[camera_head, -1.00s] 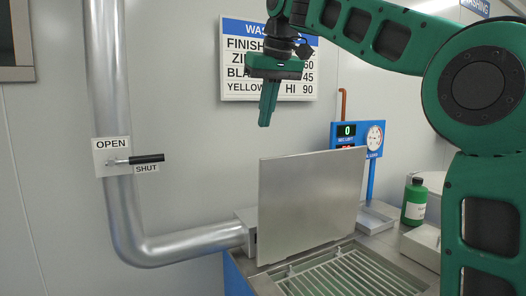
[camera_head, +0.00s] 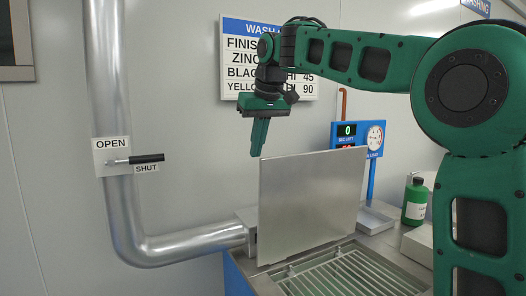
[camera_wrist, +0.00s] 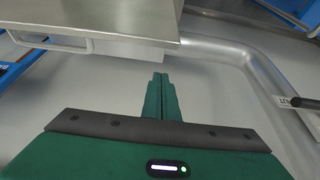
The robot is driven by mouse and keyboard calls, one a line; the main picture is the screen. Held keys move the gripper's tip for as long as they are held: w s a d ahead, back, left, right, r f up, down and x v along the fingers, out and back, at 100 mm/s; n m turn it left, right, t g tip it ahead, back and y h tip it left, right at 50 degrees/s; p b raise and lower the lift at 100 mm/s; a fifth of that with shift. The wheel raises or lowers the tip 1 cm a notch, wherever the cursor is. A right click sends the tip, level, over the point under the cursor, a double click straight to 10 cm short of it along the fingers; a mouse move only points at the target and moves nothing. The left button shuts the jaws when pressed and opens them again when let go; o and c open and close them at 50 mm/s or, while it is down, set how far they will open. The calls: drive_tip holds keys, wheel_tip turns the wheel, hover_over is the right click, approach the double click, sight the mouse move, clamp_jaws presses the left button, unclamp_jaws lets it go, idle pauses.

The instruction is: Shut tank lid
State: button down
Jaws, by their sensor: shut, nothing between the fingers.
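The tank lid (camera_head: 312,207) is a flat grey metal plate. It stands raised, close to upright, at the back left of the tank (camera_head: 350,278), whose slatted grate shows in front of it. My gripper (camera_head: 254,153) is shut and empty, pointing down, with its fingertips near the lid's top left corner in the head view. In the wrist view the shut fingers (camera_wrist: 160,78) point toward the wall and pipe, and the lid's edge (camera_wrist: 95,18) lies beyond them at the top left. I cannot tell whether the fingers touch the lid, but a gap seems to show.
A thick metal pipe (camera_head: 118,215) with an OPEN/SHUT lever (camera_head: 145,159) runs at the left. A blue gauge panel (camera_head: 358,138) and a green bottle (camera_head: 415,203) stand right of the lid. A wall sign (camera_head: 240,85) hangs behind my gripper.

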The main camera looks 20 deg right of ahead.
drive_tip(key=shift+s+d+r, duration=0.1)
drive_tip(key=shift+s+d, duration=0.1)
drive_tip(key=shift+s, duration=0.8)
drive_tip(key=shift+s+d+r, duration=0.1)
drive_tip(key=shift+s+d, duration=0.1)
drive_tip(key=shift+s, duration=0.75)
